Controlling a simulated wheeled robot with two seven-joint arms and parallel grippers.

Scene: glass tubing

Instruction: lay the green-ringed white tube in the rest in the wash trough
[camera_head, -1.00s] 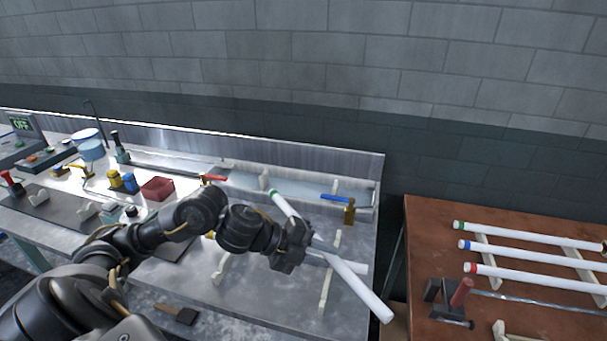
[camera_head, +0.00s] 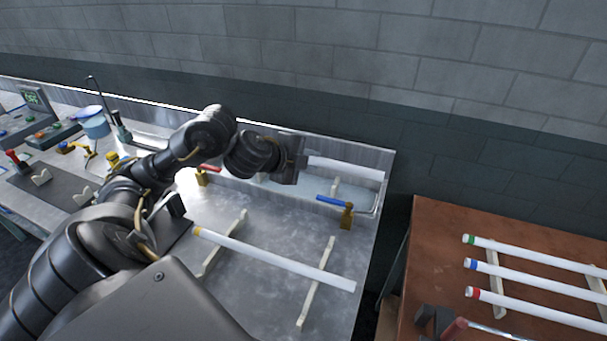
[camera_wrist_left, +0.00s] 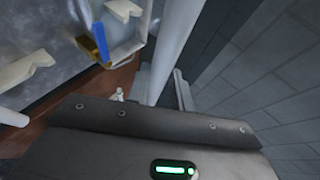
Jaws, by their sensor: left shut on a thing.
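My left gripper (camera_head: 300,163) is shut on the white tube (camera_head: 345,168) at the back of the bench. The tube reaches out to the right above the wash trough (camera_head: 300,189), roughly along it. Its green ring does not show now; the gripper and arm hide that end. The tube also shows in the left wrist view (camera_wrist_left: 176,50). A cream rest (camera_head: 335,188) stands in the trough below the tube; I cannot tell whether they touch. Another pale piece (camera_head: 262,177) shows in the trough beneath the gripper. My right gripper is not in view.
A blue-handled brass valve (camera_head: 346,214) stands at the trough's front edge, a red-handled one (camera_head: 203,174) further left. A yellow-ringed tube (camera_head: 280,257) lies across two cream rests on the bench. The brown table (camera_head: 425,245) at right holds several ringed tubes.

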